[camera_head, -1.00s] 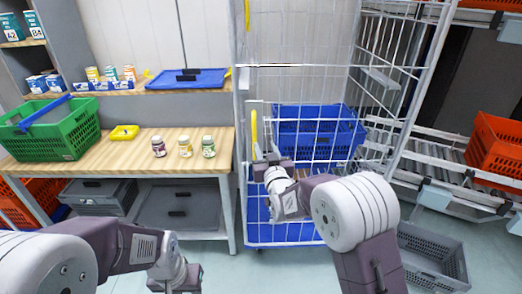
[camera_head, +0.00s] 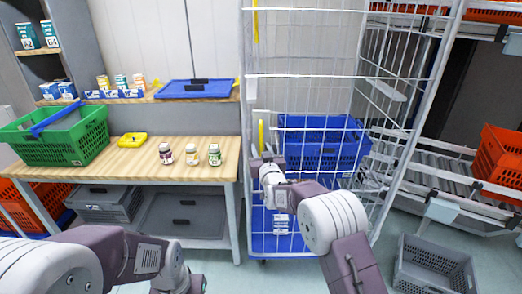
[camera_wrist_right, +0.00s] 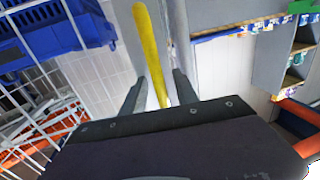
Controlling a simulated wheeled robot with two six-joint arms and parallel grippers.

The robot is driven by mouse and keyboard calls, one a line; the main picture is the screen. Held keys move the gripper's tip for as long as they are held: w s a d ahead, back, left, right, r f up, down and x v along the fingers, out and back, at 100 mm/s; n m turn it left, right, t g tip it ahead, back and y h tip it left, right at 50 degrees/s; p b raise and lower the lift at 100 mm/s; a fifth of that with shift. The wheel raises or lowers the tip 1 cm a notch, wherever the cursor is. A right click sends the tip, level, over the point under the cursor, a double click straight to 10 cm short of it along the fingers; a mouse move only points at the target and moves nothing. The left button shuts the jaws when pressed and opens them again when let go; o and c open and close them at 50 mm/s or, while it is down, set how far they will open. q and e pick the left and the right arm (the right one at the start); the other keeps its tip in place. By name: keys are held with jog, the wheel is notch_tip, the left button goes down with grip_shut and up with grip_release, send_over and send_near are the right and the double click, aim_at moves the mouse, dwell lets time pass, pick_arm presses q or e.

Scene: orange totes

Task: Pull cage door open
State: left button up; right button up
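The wire cage (camera_head: 300,75) stands in the middle of the head view, with white bars and a blue base. Its lower front door panel (camera_head: 300,185) appears closed. The door's yellow upright handle (camera_head: 261,134) is on the panel's left edge. It also shows in the right wrist view (camera_wrist_right: 150,50). My right gripper (camera_head: 262,158) is at the handle's lower part. In the right wrist view its two fingers (camera_wrist_right: 160,82) are apart on either side of the handle, with small gaps. My left gripper (camera_head: 188,284) is low in the head view, its fingertips cut off.
A blue crate (camera_head: 318,150) sits inside the cage. A wooden bench (camera_head: 150,168) on the left carries a green basket (camera_head: 75,145) and several small jars (camera_head: 191,155). A grey crate (camera_head: 435,265) is on the floor at the right, near the cage. Orange totes (camera_head: 500,160) stand on the rack beyond.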

grip_shut()
dwell(1.4)
